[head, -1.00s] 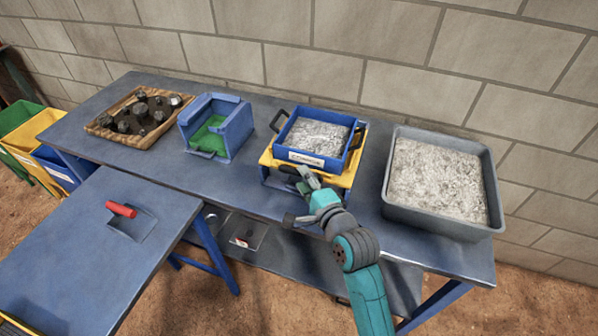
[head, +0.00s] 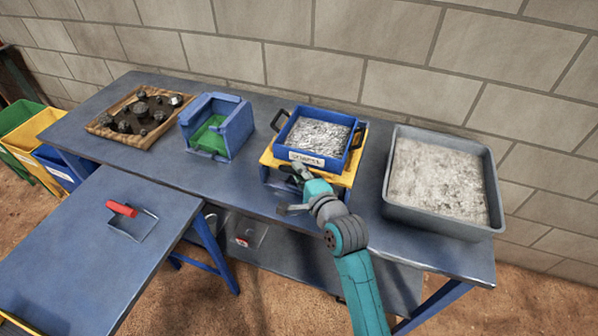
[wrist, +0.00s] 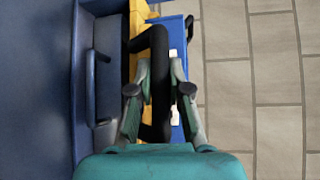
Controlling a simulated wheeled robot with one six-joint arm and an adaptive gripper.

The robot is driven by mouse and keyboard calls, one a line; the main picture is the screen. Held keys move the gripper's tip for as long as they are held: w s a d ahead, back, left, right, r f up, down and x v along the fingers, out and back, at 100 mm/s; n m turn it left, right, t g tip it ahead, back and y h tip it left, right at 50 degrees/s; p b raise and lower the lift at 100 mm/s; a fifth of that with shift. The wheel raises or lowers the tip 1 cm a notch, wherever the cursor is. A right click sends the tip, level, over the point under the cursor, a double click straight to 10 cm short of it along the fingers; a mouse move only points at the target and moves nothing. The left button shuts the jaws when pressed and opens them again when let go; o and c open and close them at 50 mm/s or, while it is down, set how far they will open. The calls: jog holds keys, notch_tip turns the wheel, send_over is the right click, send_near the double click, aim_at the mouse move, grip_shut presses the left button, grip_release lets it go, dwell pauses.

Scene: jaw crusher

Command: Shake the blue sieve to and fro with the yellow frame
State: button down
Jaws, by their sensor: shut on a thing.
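The blue sieve (head: 357,141) has black handles and a white label, and holds grey crushed material. It sits on the yellow frame (head: 345,178), on a blue stand at the table's front. My gripper (head: 298,174) is at the front of the frame. In the wrist view my gripper (wrist: 160,92) is shut on a black handle (wrist: 160,70), with a finger on each side. The handle's bent end reaches the yellow frame (wrist: 138,25). The blue sieve (wrist: 178,60) shows behind it, partly hidden by the fingers.
A grey tray (head: 391,205) of pale powder stands close to the right. A blue box with green inside (head: 234,130) and a wooden tray (head: 97,127) of dark rocks stand to the left. A red-handled scoop (head: 122,209) lies on the nearer table. The block wall is behind.

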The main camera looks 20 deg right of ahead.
jog(key=shift+w+d, duration=0.85)
jog(key=shift+w, duration=0.3)
jog(key=c, duration=1.1)
grip_release()
jog(key=v, duration=1.2)
